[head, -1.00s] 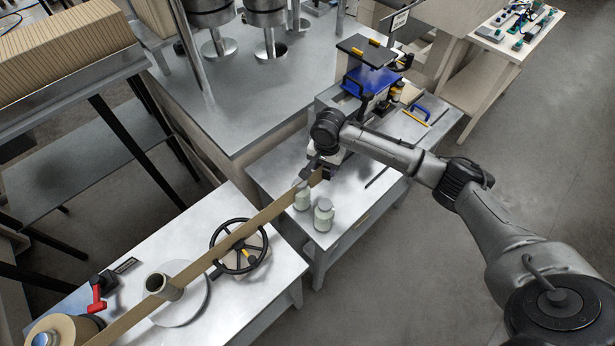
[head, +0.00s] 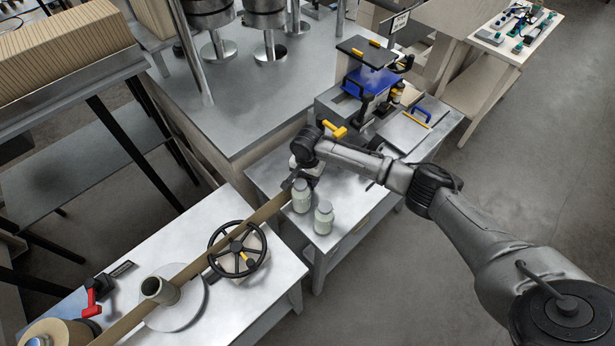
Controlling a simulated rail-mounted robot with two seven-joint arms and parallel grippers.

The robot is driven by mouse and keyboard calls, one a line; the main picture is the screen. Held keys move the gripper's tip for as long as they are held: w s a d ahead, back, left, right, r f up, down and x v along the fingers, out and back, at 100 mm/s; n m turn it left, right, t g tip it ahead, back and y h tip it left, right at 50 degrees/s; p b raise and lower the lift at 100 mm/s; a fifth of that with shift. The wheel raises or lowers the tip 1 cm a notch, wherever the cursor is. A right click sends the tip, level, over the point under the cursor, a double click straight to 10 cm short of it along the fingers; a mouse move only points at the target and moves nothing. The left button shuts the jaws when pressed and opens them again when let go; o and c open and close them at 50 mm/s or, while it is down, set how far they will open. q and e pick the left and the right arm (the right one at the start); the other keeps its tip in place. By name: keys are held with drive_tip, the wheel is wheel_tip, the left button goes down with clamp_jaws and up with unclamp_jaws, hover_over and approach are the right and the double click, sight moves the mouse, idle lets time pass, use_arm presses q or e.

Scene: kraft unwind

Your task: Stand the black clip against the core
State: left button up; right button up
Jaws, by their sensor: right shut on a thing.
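My right gripper (head: 292,183) is over the near end of the middle bench, at the upper end of the brown kraft strip (head: 195,268). It is shut on what looks like the strip's end; its fingertips are small and dark here. A grey tube (head: 160,291), apparently the core, stands on a round metal plate (head: 190,312) on the lower left bench, with the strip passing beside it. I cannot pick out the black clip for certain; something dark at the fingertips is too small to tell. My left gripper is out of view.
Two pale jars (head: 302,197) (head: 323,217) stand close to the right gripper. A black handwheel (head: 238,250) sits beside the strip. A black device with a red lever (head: 92,290) and a kraft roll (head: 50,335) are at lower left. A blue-and-black press (head: 368,80) stands behind.

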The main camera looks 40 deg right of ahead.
drive_tip(key=o, duration=1)
drive_tip(key=shift+f, duration=0.1)
drive_tip(key=shift+c, duration=0.2)
drive_tip(key=shift+r, duration=0.25)
wheel_tip(320, 180, up, 11)
drive_tip(key=p, duration=0.1)
drive_tip(key=shift+f, duration=0.2)
drive_tip(key=shift+r, duration=0.3)
drive_tip(key=shift+c, duration=0.2)
drive_tip(key=shift+r, duration=0.35)
drive_tip(key=c, duration=0.4)
